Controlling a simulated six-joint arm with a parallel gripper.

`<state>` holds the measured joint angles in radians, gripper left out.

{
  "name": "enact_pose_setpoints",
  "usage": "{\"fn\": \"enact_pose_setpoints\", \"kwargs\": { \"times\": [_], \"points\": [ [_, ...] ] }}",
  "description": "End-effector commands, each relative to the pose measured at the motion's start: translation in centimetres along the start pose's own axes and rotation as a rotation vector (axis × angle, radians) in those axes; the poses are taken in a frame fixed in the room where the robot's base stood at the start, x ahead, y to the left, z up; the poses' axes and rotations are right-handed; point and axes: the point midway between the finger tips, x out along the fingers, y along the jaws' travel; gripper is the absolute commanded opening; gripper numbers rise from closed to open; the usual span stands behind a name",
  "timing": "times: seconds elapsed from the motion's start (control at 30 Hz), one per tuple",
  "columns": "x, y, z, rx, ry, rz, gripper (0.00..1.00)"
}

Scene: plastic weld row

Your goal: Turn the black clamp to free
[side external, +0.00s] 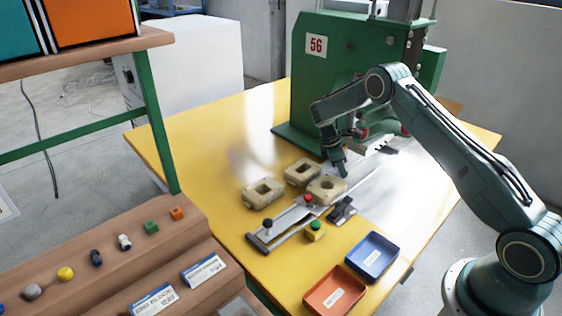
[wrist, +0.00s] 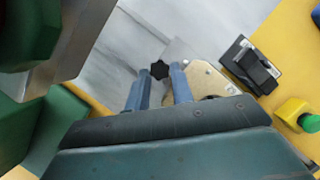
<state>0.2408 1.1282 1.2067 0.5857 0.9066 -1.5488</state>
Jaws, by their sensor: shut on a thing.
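My gripper (wrist: 160,76) has its two blue-grey fingers on either side of a black star-shaped knob (wrist: 158,69) and is shut on it. This knob appears to be the black clamp's. In the side external view my gripper (side external: 341,172) points down beside a tan block (side external: 327,190) with a round hole; the knob cannot be made out there. The tan block also shows in the wrist view (wrist: 205,75), partly hidden by my right finger. The knob's pointing direction is too small to tell.
Two more tan blocks (side external: 263,193) lie left. A green press (side external: 330,75) stands behind. Blue (side external: 372,256) and orange (side external: 334,291) trays sit in front.

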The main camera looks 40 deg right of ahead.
Motion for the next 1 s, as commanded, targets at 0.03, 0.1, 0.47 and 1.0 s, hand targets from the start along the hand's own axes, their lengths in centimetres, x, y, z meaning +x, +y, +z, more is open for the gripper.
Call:
{"fn": "enact_pose_setpoints", "kwargs": {
  "times": [0.03,0.1,0.47,1.0],
  "points": [
    [-0.03,0.09,0.03,0.030,0.000,-0.011,0.01],
    [-0.05,0.17,0.04,0.072,0.000,-0.028,0.01],
    [-0.03,0.45,0.13,0.294,0.000,-0.120,0.01],
    [-0.06,0.50,0.17,0.383,0.000,-0.158,0.01]
  ]
}}
